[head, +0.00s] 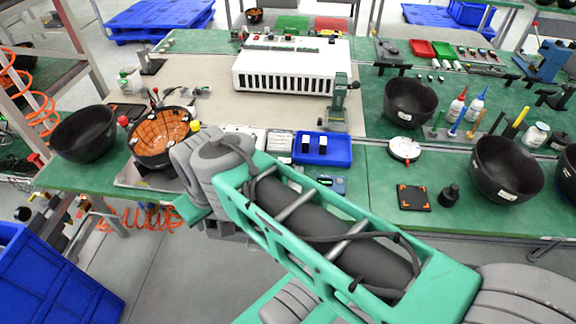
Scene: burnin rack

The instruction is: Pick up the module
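A blue tray (341,160) lies near the front of the green bench, right of my arm's elbow. Two small upright pieces, dark with white faces, stand in it: a left piece (306,144) and a right piece (322,145). They look like modules, but I cannot tell which one is meant. A white slotted rack (284,84) stands behind the tray, its row of dark slots facing front. My green and grey arm crosses the front of the bench from the lower right. My gripper's fingers do not show; they are hidden behind or below the arm.
Black bowls stand at the left (84,133), right (411,102) and front right (507,169). A round orange fixture (160,135) is left of my arm. A green upright press (340,98) stands behind the tray. A white dial (404,149) and black square pad (413,197) lie right.

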